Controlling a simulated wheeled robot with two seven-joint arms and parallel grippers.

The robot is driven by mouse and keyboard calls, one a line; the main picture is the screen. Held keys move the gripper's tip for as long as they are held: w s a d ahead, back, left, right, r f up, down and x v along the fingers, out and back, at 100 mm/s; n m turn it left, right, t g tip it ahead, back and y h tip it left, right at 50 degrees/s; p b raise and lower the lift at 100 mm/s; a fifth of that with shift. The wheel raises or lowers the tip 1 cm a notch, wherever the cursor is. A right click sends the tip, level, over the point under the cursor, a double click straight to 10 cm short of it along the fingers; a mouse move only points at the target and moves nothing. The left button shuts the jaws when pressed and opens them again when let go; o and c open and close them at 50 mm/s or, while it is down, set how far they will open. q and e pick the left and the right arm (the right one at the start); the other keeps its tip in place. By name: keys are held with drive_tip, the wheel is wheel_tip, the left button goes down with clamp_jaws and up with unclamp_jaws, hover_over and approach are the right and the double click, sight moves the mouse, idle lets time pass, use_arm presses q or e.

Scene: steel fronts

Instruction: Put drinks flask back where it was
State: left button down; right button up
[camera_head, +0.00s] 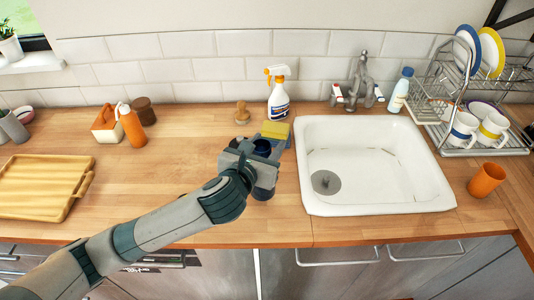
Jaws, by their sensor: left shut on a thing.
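The dark blue drinks flask (262,147) is upright at the left of the sink, near the counter's front part. My left gripper (264,165) is shut around its body, coming from the left front. The gripper hides the middle of the flask; its dark top shows above and a bit of its lower part below. I cannot tell whether its base touches the counter. My right gripper is out of view.
A yellow sponge (275,130) lies just behind the flask, with a spray bottle (278,95) beyond. The white sink (435,196) is close on the right. A wooden tray (40,185) and orange bottle (132,127) stand left. Wooden counter (180,165) between is clear.

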use_arm(q)
wheel_tip(320, 180, down, 3)
drive_tip(key=shift+r+p, duration=0.1)
drive_tip(key=shift+p, duration=0.4)
drive_tip(key=shift+f, duration=0.55)
drive_tip(key=c, duration=0.9)
unclamp_jaws()
drive_tip(key=shift+c, duration=0.2)
drive_tip(key=b+v, duration=0.2)
drive_tip(key=v, duration=1)
